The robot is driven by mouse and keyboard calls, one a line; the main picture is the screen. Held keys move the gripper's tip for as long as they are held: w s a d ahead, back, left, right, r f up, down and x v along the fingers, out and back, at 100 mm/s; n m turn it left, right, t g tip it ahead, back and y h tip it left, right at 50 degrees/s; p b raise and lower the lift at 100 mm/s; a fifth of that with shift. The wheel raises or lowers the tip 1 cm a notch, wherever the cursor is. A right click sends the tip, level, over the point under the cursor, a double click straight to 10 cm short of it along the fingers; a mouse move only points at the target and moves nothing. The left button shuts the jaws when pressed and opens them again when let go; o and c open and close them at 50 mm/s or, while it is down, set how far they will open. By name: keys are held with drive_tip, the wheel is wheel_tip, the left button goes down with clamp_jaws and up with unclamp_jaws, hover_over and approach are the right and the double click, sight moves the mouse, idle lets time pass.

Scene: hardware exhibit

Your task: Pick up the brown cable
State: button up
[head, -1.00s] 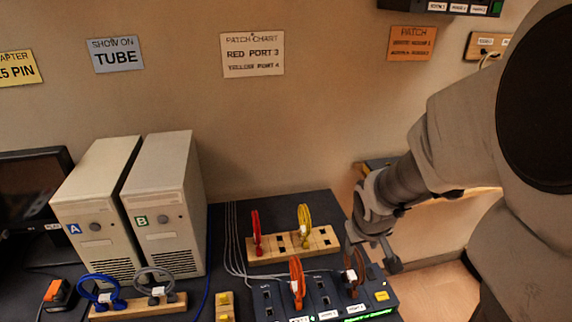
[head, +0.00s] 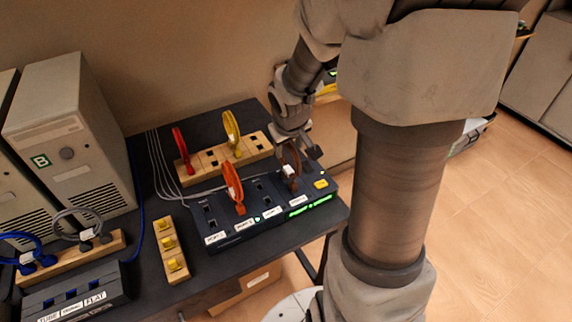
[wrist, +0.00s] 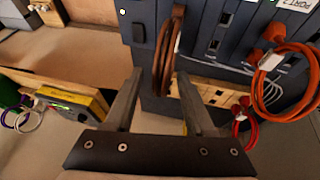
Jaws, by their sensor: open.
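The brown cable (head: 291,158) is a coiled loop standing at the right end of a dark port panel (head: 240,228), with a white tag on it. In the wrist view the brown cable (wrist: 167,50) appears edge-on, in line with the gap between my fingers and just beyond their tips. My gripper (wrist: 160,78) is open and I see nothing clamped in it. In the head view my gripper (head: 300,146) is just behind and above the cable, partly hidden by my wrist.
An orange cable (head: 233,186) stands on the same panel to the left. Red (head: 181,149) and yellow (head: 232,131) cables stand on a wooden rack (head: 208,161) behind. A small wooden block (head: 172,251) lies left of the panel. Open floor shows on the right.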

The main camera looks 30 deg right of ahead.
drive_tip(key=b+x, duration=0.1)
drive_tip(key=x, duration=0.2)
clamp_jaws()
